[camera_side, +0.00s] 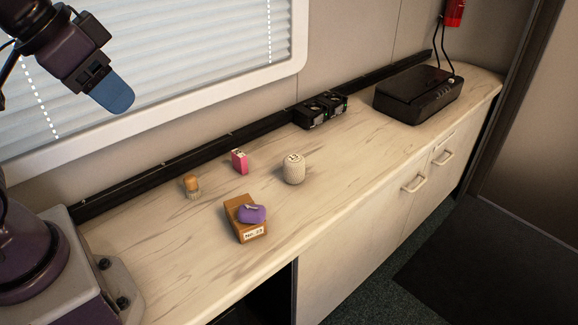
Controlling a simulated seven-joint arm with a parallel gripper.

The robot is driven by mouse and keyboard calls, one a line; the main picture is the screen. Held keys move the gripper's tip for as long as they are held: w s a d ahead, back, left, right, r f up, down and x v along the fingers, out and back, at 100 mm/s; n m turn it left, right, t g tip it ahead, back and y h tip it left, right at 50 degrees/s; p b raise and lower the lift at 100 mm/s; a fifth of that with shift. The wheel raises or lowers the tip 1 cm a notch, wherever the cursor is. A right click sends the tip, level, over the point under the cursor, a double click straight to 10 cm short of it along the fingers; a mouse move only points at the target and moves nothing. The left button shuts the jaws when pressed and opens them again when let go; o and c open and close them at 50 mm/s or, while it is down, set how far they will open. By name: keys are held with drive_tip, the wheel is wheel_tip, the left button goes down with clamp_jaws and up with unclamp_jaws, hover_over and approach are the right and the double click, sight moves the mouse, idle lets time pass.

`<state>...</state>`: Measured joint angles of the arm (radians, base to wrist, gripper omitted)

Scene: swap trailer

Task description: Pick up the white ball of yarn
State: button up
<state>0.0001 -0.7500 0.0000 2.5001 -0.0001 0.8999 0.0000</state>
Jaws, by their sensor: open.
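A whitish, rounded, textured object (293,169), which looks like the white ball of yarn, stands on the wood-patterned counter near its middle. It has a small dark mark near its top. My gripper (113,93), with a blue fingertip, is at the upper left, in front of the window blinds. It is well above the counter, apart from the yarn and to its left. It is open, and nothing shows in it. Only one finger shows clearly.
Left of the yarn are a pink box (239,161) and a small wooden brush (192,186). Nearer the front edge, a purple item (251,213) lies on a brown box (236,228). Black sockets (320,110) and a black printer-like device (417,94) are farther back. The counter (345,165) is clear right of the yarn.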

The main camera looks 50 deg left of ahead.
idle(0.4)
drive_tip(key=o, duration=0.8)
